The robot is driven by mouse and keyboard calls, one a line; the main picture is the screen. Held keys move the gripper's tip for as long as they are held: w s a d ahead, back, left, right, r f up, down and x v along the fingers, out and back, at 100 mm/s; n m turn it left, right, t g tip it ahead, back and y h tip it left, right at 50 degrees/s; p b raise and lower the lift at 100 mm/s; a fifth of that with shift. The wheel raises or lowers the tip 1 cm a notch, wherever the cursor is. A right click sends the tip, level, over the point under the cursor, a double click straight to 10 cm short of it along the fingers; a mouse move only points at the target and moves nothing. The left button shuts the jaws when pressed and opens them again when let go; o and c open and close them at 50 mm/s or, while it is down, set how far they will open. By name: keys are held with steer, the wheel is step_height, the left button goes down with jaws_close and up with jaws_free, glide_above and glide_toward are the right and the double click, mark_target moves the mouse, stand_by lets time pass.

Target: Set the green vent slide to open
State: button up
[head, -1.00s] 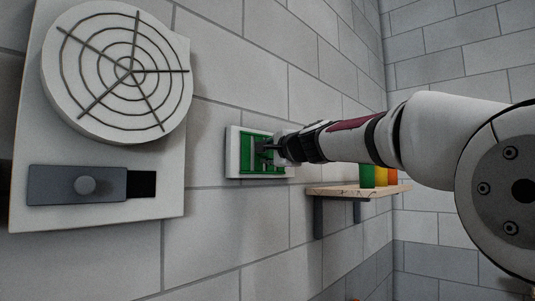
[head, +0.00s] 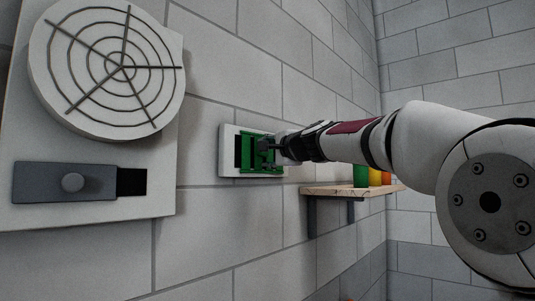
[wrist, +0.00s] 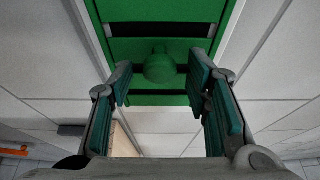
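The green vent slide (head: 249,160) sits in a white frame (head: 228,150) on the block wall. A dark gap shows at the left end of the frame, with the green panel to its right. In the wrist view the green panel (wrist: 200,12) fills the top middle, with dark slots across it and a round green knob (wrist: 160,66). My gripper (head: 268,146) is at the slide. In the wrist view its fingers (wrist: 160,80) are apart on either side of the knob, with a visible space on both sides.
A wooden shelf (head: 335,190) right of the slide holds green, orange and yellow items (head: 361,176). The wall below the slide is clear.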

steer(key=v, duration=1.2)
stand_by(0.4)
steer(key=s+d+f+n+g+h, duration=0.25)
steer(key=s+f+n+g, duration=0.35)
steer(key=s+f, duration=0.9)
steer(key=s+d+f+n+g+h, duration=0.2)
steer(key=s+d+f+n+h, duration=0.1)
steer(key=s+d+f, duration=0.4)
steer(key=s+d+f+n+g+h+b, duration=0.1)
steer(key=s+d+f, duration=0.6)
steer(key=s+f, duration=0.7)
steer(key=shift+s+d+f+n+g+h, duration=0.25)
steer(key=shift+f+n+g+h, duration=0.35)
steer(key=shift+n+h, duration=0.55)
steer(key=shift+r, duration=0.1)
